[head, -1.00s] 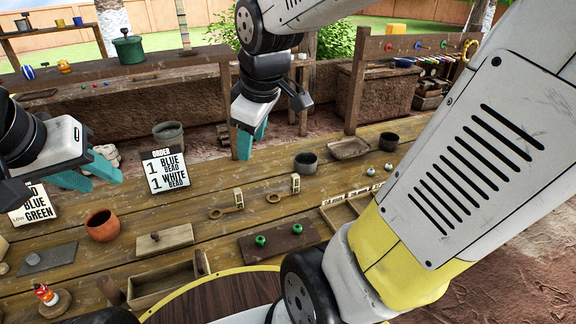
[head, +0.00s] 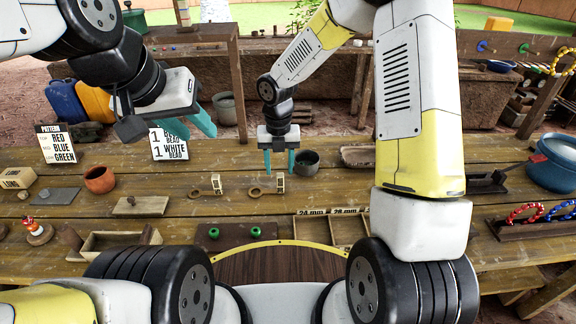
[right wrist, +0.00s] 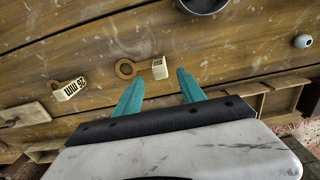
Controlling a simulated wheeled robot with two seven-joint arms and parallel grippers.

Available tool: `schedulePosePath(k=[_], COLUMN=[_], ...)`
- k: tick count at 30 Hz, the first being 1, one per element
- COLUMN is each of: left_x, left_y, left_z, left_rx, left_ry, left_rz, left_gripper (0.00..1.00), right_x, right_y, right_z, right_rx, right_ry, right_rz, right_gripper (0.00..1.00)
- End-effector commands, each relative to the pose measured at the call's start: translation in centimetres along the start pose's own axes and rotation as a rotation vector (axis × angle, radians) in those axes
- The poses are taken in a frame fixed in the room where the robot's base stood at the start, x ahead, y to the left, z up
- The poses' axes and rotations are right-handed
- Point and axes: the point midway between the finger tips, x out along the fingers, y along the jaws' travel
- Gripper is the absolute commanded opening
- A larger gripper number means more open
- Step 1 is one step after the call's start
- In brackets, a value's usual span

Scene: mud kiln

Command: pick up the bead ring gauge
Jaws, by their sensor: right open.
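Two ring gauges lie flat on the wooden table, each a brown ring with a handle and a pale upright tag: the left gauge (head: 207,191) and the right gauge (head: 267,189). In the right wrist view the left gauge (right wrist: 67,90) is off to the left, and the right gauge (right wrist: 127,69) is just ahead of the fingertips. My right gripper (head: 279,172) points down, open and empty, above the right gauge; its teal fingers (right wrist: 157,80) are apart. My left gripper (head: 198,136) is open and empty, raised in front of the order card.
A dark pot (head: 307,162) stands just right of the right gripper. A board with green beads (head: 228,234) and a tray labelled in mm (head: 312,231) lie nearer. A terracotta bowl (head: 99,180) and the order card (head: 170,143) are left.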

Motion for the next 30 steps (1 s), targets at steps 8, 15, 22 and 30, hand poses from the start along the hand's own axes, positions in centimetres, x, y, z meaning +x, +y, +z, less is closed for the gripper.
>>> schedulePosePath(k=[8, 15, 22, 30], left_x=[0.0, 0.0, 0.0, 0.0], left_y=[0.0, 0.0, 0.0, 0.0], left_z=[0.0, 0.0, 0.0, 0.0], left_rx=[0.000, 0.000, 0.000, 0.000], left_ry=[0.000, 0.000, 0.000, 0.000], left_rz=[0.000, 0.000, 0.000, 0.000], left_gripper=[0.36, 0.36, 0.36, 0.36], right_x=[3.0, 6.5, 7.8, 7.7], right_y=[0.0, -0.1, -0.1, -0.1], right_z=[0.0, 0.4, 0.4, 0.4], right_rx=[-0.009, -0.008, -0.006, -0.005], right_ry=[0.004, 0.004, 0.001, 0.001], right_rz=[-0.001, -0.001, 0.000, 0.000], right_gripper=[0.47, 0.47, 0.47, 0.24])
